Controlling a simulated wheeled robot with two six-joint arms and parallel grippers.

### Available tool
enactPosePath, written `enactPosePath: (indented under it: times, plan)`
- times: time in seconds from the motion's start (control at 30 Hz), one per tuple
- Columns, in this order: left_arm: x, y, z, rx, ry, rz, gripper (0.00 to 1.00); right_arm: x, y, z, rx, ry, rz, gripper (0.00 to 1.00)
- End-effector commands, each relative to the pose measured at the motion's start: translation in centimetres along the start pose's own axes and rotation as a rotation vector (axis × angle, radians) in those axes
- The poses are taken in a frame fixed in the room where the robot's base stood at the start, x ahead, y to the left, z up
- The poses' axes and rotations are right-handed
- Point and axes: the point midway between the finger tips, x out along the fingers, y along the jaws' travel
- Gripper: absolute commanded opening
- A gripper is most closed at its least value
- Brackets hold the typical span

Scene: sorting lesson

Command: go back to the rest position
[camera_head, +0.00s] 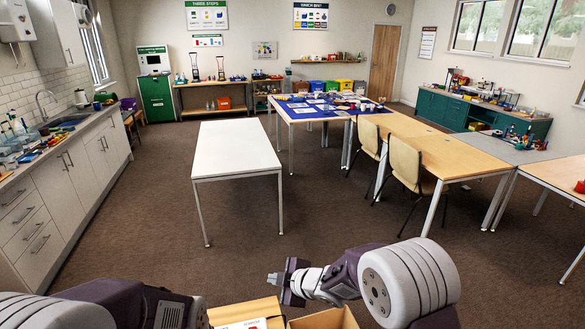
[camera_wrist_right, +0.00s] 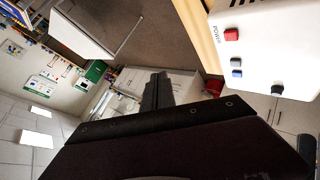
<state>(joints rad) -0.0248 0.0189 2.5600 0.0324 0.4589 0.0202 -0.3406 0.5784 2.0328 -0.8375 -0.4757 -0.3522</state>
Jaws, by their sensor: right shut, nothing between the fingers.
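My right gripper (camera_head: 274,279) is at the bottom middle of the head view, with its fingers pointing left. It is shut and empty, held above the near wooden tabletop. In the right wrist view its dark fingers (camera_wrist_right: 158,92) stand together with nothing between them. My left arm shows at the bottom left of the head view, but its gripper is not in view.
Below my right gripper are a wooden tabletop (camera_head: 243,310) and an open cardboard box (camera_head: 325,319). The right wrist view shows a white unit (camera_wrist_right: 275,45) with red and blue buttons. A white table (camera_head: 235,150) stands ahead with bare floor around it. A counter (camera_head: 75,190) runs along the left.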

Motion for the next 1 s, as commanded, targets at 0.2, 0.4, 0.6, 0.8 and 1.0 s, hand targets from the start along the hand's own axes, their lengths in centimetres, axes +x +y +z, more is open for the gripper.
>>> enactPosePath:
  times: [0.2, 0.4, 0.6, 0.8, 1.0]
  plan:
    - [0.5, 0.0, 0.1, 0.0, 0.0, 0.0, 0.36, -14.8, 3.1, 12.9, 0.591, -0.403, 0.238, 0.0]
    - [0.5, 0.0, 0.1, 0.0, 0.0, 0.0, 0.36, -22.6, -9.7, 16.8, 1.239, -0.738, 0.164, 0.0]
    - [0.5, 0.0, 0.1, 0.0, 0.0, 0.0, 0.36, -24.4, -16.3, 15.6, 1.508, -0.908, 0.047, 0.0]
    - [0.5, 0.0, 0.1, 0.0, 0.0, 0.0, 0.36, -24.6, -16.6, 15.5, 1.529, -0.924, 0.044, 0.0]
    - [0.5, 0.0, 0.0, 0.0, 0.0, 0.0, 0.36, -24.6, -16.6, 15.5, 1.526, -0.923, 0.045, 0.0]
